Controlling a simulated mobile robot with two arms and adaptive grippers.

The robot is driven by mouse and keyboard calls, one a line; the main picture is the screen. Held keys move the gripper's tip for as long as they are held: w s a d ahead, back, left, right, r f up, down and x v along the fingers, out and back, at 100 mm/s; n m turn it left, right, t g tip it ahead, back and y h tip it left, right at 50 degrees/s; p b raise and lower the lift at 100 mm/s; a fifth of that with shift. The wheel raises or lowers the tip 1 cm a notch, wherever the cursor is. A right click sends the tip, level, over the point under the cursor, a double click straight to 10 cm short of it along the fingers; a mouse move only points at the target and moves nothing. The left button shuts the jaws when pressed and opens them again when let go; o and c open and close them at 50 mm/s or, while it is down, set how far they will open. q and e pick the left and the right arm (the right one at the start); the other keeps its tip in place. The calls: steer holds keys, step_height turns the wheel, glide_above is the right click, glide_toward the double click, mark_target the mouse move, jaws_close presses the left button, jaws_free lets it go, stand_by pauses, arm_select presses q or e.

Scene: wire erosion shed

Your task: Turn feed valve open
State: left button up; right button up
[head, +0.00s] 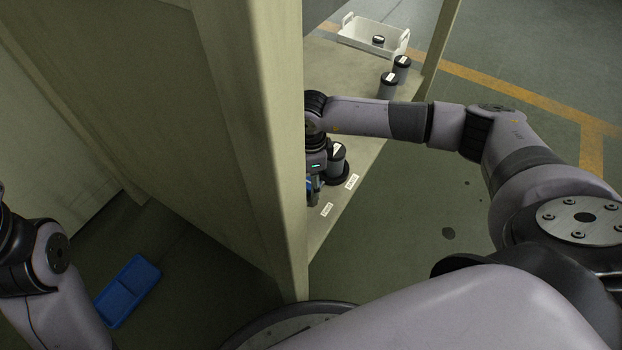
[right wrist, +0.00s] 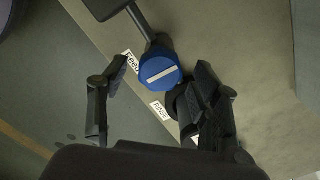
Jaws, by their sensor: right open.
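In the right wrist view, a round blue knob (right wrist: 160,73) with a pale bar across its top sits on the bench between the fingers of my right gripper (right wrist: 158,80). The fingers are open, one on each side of it; contact cannot be told. A white label reading "Feed" (right wrist: 131,61) is beside the knob, and another label (right wrist: 158,110) lies just below it. In the head view, my right gripper (head: 315,182) is low over the bench, partly hidden behind a post. My left arm shows at the left edge; its gripper is out of frame.
The beige post (head: 262,130) and panel block much of the bench (head: 345,60). A dark canister (head: 338,158) stands close to my right gripper. More canisters (head: 390,84) and a white bin (head: 352,38) are farther back. A blue tray (head: 128,290) lies at lower left.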

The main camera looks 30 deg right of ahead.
step_height(320, 180, up, 12)
steer(key=shift+f, duration=0.25)
stand_by(0.6)
